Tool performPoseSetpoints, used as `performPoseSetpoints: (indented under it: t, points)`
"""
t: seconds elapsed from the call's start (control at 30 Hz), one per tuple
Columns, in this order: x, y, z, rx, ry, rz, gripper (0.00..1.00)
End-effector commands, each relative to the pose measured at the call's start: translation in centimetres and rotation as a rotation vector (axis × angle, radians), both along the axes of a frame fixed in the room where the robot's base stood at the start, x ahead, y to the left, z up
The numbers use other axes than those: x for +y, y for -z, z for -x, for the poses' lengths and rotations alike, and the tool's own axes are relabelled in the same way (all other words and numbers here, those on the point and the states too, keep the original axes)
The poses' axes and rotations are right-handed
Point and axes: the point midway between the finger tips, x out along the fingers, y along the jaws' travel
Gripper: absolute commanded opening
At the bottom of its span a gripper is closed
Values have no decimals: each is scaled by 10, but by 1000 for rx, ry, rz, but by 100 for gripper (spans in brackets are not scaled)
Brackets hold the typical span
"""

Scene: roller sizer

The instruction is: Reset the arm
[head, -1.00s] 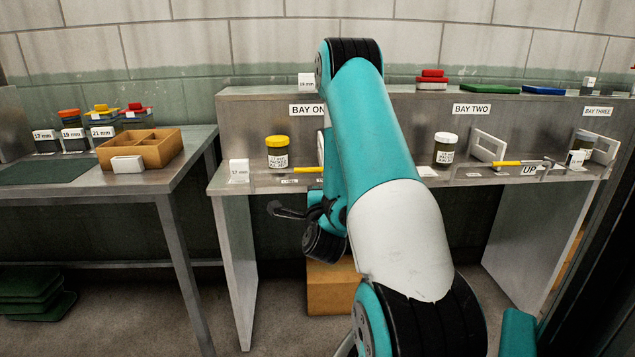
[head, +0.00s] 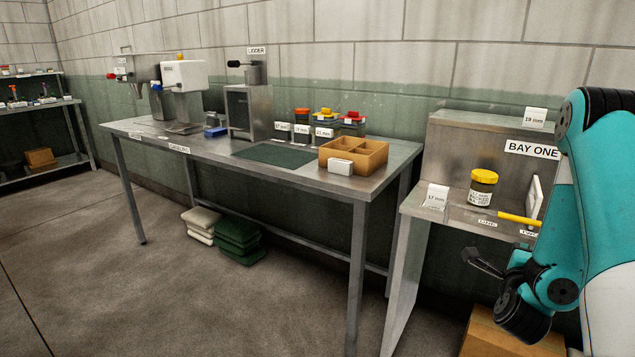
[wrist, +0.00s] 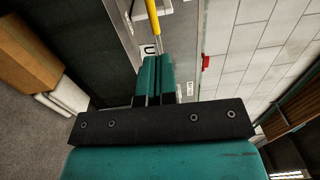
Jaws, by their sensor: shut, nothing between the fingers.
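My teal and white arm fills the right edge of the head view, folded in front of the Bay One shelf. In the head view the yellow handle (head: 519,219) rests on the Bay One shelf (head: 455,215), beside the arm.
A yellow-lidded jar (head: 482,187) and a 17 mm card (head: 436,196) stand on the shelf. Left of it, a steel table (head: 225,151) holds a wooden divided tray (head: 361,143), several small bins and machines. A cardboard box (head: 490,335) sits below the arm. The floor at left is open.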

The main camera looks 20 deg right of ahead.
Motion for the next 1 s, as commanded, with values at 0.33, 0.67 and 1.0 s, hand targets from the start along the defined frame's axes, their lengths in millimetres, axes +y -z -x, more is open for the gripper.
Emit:
performPoseSetpoints:
  t: [0.33,0.67,1.0]
  points:
    - [84,-43,-82,277,-385,-6,0]
    - [297,-114,-95,795,-1199,276,0]
    - [428,-185,56,1184,-1999,914,0]
